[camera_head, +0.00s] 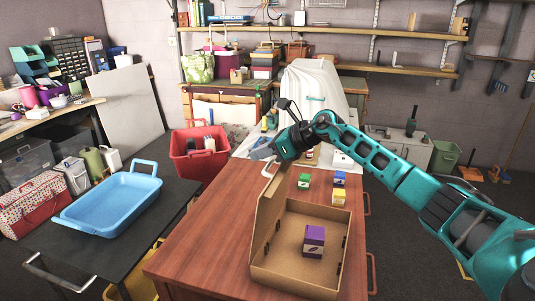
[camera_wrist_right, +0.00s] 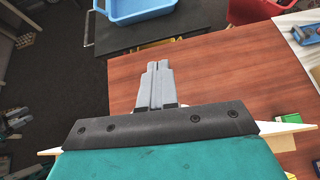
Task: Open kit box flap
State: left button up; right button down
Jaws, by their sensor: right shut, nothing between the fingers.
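The cardboard kit box (camera_head: 340,262) stands on the wooden table with its top uncovered. Its flap (camera_head: 267,215) stands up roughly upright along the box's left side. A purple box (camera_head: 314,240) sits inside it. My right gripper (camera_head: 259,154) is shut and empty, above the far upper end of the flap; I cannot tell whether it touches. In the right wrist view its two grey fingers (camera_wrist_right: 155,84) are together over bare table. Pale edges stick out on both sides behind the gripper there, perhaps the flap. My left gripper is not in view.
Small green (camera_head: 304,180), blue (camera_head: 340,179) and yellow (camera_head: 338,196) boxes stand on the table behind the kit box. A blue tray (camera_head: 100,232) lies on the dark cart at left, and a red bin (camera_head: 190,168) stands beyond. The wooden table (camera_head: 205,235) is clear left of the flap.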

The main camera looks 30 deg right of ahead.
jog(key=shift+w+a, duration=0.15)
jog(key=shift+w, duration=0.1)
dwell(0.4)
